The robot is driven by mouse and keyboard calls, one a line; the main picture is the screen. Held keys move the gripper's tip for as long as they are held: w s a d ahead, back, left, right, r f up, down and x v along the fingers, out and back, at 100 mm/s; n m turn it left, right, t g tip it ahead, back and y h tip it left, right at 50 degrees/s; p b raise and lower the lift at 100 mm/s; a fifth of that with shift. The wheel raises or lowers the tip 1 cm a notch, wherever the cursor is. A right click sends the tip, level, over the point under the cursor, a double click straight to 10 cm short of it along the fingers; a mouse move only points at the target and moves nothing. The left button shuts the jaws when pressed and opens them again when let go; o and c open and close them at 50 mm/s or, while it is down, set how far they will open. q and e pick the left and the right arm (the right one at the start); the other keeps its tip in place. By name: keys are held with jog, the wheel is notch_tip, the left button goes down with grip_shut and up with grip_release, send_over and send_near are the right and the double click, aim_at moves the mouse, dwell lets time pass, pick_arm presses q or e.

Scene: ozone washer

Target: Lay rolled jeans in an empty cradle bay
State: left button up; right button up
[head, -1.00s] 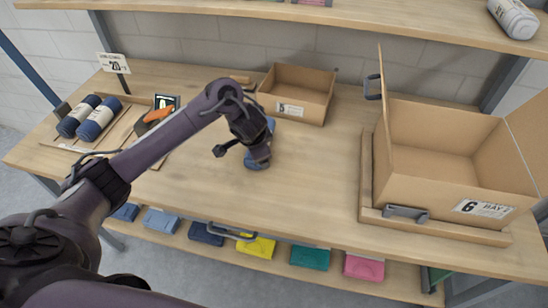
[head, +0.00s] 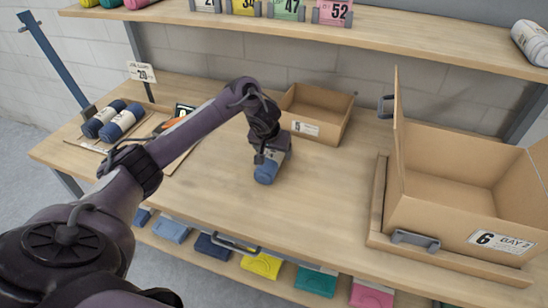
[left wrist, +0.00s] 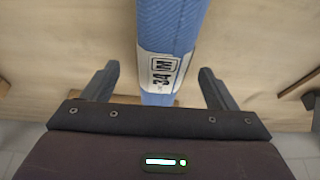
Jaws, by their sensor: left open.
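A blue rolled pair of jeans (head: 265,174) lies on the middle of the table, partly hidden under my left gripper (head: 269,151). In the left wrist view the roll (left wrist: 170,40) has a white label reading 34 M. My left gripper (left wrist: 158,88) is open there, one finger on each side of the roll, with gaps between. A low wooden cradle (head: 155,120) sits at the table's far left under a sign (head: 141,72) reading 20. Two dark blue rolls (head: 122,125) lie side by side in its left part. My right gripper is not in view.
An open cardboard box (head: 325,110) stands behind the roll. A larger open box (head: 455,215) labelled 6 BAY stands at the right. An orange item (head: 178,126) lies near the cradle. An upper shelf (head: 400,45) spans the back. The table's front middle is clear.

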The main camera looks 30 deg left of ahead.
aim_at(272, 153)
pick_arm(q)
jog(key=x, duration=0.4)
jog(key=shift+s+a+f, duration=0.1)
jog(key=c, duration=1.4)
